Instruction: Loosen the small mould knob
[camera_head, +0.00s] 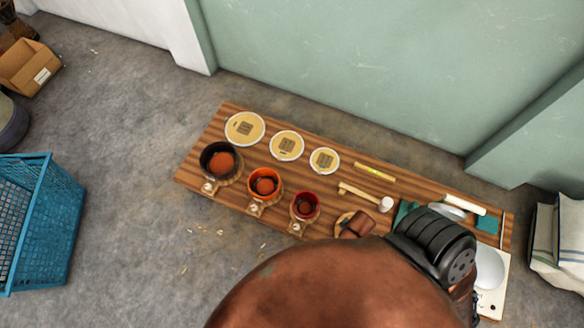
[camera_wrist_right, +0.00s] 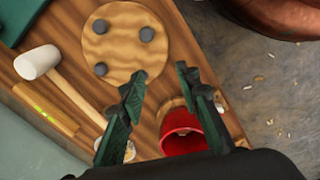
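The small mould (camera_head: 306,205) is a red cup on a wooden base, at the right end of a row of three moulds. Its small pale knob (camera_head: 297,228) is on its front left in the head view. In the right wrist view the red mould (camera_wrist_right: 182,132) lies beside and partly behind the right-hand finger, which hides most of its knob side. My right gripper (camera_wrist_right: 161,78) is open, with nothing clearly between its fingers. Contact with the knob cannot be seen. In the head view my dark wrist covers the board's right part. My left gripper is not in view.
An orange mould (camera_head: 265,183) and a black mould (camera_head: 221,160) stand to the left. Behind are three pale discs (camera_head: 287,145). A mallet (camera_head: 386,204) lies right of the red mould. A round wooden board (camera_wrist_right: 125,45) with three dark pegs is close to the fingers. A blue crate (camera_head: 60,222) is left.

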